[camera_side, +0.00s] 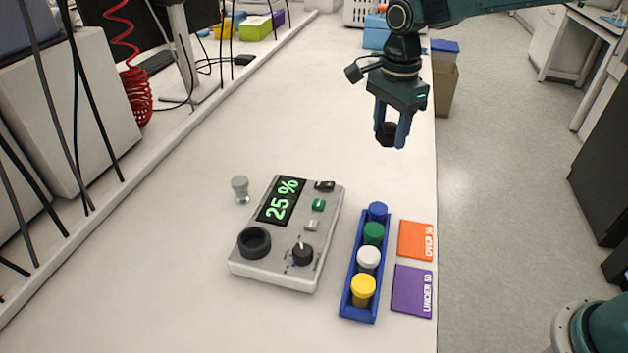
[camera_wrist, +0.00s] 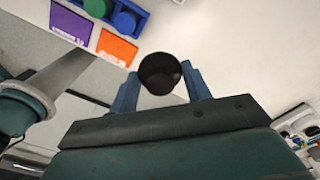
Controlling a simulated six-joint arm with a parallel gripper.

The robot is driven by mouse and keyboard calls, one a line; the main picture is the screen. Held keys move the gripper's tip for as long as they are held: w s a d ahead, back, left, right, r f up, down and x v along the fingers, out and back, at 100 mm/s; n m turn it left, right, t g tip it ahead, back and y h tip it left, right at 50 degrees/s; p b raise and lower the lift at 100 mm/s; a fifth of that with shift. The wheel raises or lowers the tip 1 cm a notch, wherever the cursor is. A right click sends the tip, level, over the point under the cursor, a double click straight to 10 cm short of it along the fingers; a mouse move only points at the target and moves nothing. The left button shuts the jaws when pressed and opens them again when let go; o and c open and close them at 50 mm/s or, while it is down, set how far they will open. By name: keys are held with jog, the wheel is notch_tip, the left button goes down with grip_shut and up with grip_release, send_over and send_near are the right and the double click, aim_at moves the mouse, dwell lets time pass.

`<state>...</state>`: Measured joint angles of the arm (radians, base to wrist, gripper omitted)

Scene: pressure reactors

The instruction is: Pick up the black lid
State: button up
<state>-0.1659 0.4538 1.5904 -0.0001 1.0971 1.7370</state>
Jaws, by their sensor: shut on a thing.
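The black lid (camera_side: 387,133) is held between the two blue fingers of my gripper (camera_side: 391,128), well above the bench near its right edge. In the wrist view the lid (camera_wrist: 160,73) shows as a dark round cup between the fingertips of my gripper (camera_wrist: 161,84). The gripper is shut on it. The grey reactor device (camera_side: 285,235) stands below and to the left, its display reading 25 %. A small clear vial with a grey top (camera_side: 240,189) stands on the bench at the device's left.
A blue rack (camera_side: 350,297) holds vials with blue, green, white and yellow caps. Right of it lie an orange "OVER 50" card (camera_side: 415,240) and a purple "UNDER 50" card (camera_side: 412,290). The bench (camera_side: 270,120) behind the device is clear. Monitors and cables line the left.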

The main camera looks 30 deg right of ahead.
jog(key=shift+r, duration=1.4)
jog(key=a+f+n, duration=0.3)
jog(key=a+f, duration=0.1)
jog(key=a, duration=1)
jog(key=a+f+n, duration=0.3)
jog(key=a, duration=1.2)
jog(key=shift+s+a+f, duration=0.2)
jog(key=shift+s+f, duration=0.2)
jog(key=shift+f, duration=0.15)
jog(key=shift+f, duration=1.7)
jog(key=shift+f, duration=0.25)
